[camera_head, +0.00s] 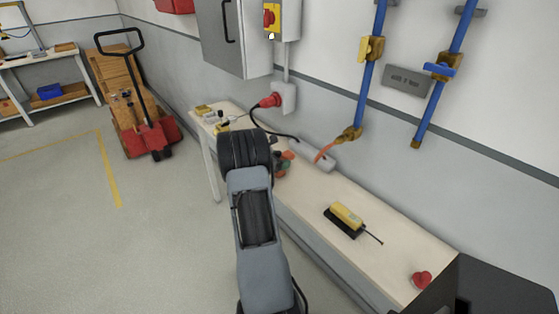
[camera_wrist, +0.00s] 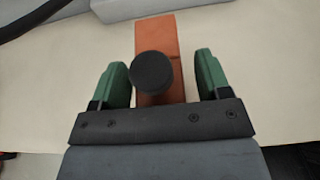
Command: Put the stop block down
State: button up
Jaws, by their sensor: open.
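The stop block (camera_wrist: 172,38) is orange with a round black knob (camera_wrist: 151,70) and rests on the pale bench top in the wrist view. My gripper (camera_wrist: 161,72) is open, with one green finger on either side of the block and a clear gap on both sides. The block's near end is hidden behind the knob and the gripper's front bar. In the head view my gripper (camera_head: 283,162) is low over the bench, mostly hidden behind my arm, and a little orange shows there.
The narrow bench (camera_head: 390,265) runs along the wall. A yellow-and-black device (camera_head: 346,217) and a red knob (camera_head: 421,279) sit to the right. Blue pipes (camera_head: 371,70) are on the wall.

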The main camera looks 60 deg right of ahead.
jog(key=w+a+r+m+t+y, duration=0.1)
jog(key=a+r+m+t+y, duration=0.25)
jog(key=a, duration=1.15)
jog(key=a+r+m+y, duration=0.2)
jog(key=a+r+m, duration=0.3)
jog(key=a, duration=1.1)
jog(key=s+a+r+m+t+y, duration=0.1)
jog(key=s+a+m+t+y, duration=0.1)
jog(key=a, duration=0.7)
jog(key=s+a+r+m+t+y, duration=0.1)
jog(key=s+a+m+y, duration=0.3)
jog(key=a, duration=0.6)
jog(key=shift+s+t+y, duration=0.25)
jog(key=shift+t+y, duration=0.3)
jog(key=shift+y, duration=0.3)
jog(key=shift+r, duration=0.15)
